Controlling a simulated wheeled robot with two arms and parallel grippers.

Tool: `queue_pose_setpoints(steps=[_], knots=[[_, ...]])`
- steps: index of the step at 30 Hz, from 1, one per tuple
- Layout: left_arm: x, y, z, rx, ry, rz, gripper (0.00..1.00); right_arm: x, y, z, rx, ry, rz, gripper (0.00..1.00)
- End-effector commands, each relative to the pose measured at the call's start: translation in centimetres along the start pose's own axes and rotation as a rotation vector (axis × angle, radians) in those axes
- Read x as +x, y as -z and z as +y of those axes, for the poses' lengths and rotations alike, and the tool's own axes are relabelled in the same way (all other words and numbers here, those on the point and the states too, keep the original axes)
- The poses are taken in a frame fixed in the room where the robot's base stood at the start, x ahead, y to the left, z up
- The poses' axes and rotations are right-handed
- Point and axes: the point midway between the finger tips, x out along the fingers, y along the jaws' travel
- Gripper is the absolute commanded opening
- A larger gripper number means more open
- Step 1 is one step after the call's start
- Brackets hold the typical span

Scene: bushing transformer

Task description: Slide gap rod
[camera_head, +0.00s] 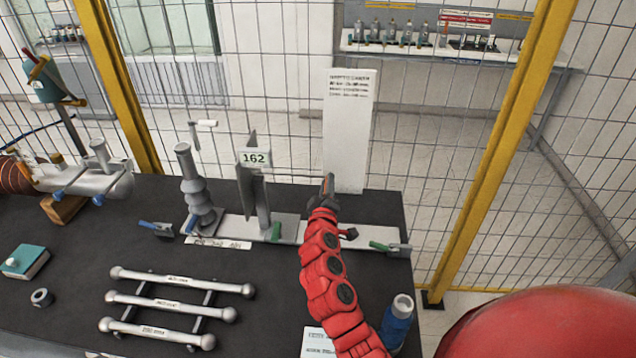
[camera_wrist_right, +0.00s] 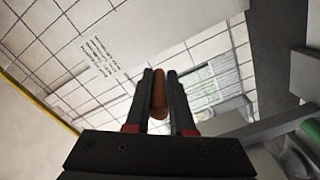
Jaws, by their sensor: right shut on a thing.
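The gap rod is a thin horizontal rod (camera_head: 295,176) behind the bench fixture. It runs from near the upright grey plate (camera_head: 262,200) with the "162" label (camera_head: 255,158) to my right gripper (camera_head: 328,197). In the right wrist view my right gripper (camera_wrist_right: 160,80) is shut on an orange-brown cylindrical handle (camera_wrist_right: 159,93), which sits between the two black fingers. A ribbed grey insulator (camera_head: 194,185) stands upright left of the plate on the same pale base (camera_head: 285,228). My left gripper is not in view.
A white text panel (camera_head: 347,140) stands behind my right gripper. Green-handled clamps (camera_head: 385,247) sit along the base. Three grey rods (camera_head: 180,280), a blue bottle (camera_head: 397,318) and a teal box (camera_head: 25,261) are on the dark bench (camera_head: 80,300). A mesh fence with yellow posts (camera_head: 500,150) stands behind.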

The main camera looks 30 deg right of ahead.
Motion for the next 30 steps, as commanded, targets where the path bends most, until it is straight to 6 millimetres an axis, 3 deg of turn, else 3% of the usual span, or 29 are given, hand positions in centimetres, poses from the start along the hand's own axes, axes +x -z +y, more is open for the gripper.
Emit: queue_pose_setpoints(steps=[8, 9, 13, 23, 30], knots=[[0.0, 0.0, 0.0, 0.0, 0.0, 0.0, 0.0, 0.0, 0.2, 0.3, 0.0, -0.007, 0.003, 0.0], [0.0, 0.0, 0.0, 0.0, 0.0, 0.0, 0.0, 0.0, 0.2, 0.3, 0.0, -0.007, 0.003, 0.29], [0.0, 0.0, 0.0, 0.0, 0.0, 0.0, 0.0, 0.0, 0.1, 0.2, 0.0, -0.005, 0.002, 0.5], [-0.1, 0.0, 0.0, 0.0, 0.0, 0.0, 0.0, -0.1, 0.0, 0.1, -0.001, -0.003, 0.001, 0.5], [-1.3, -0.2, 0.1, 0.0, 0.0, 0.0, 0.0, -2.9, -0.1, -0.3, -0.001, -0.002, 0.004, 0.5]])
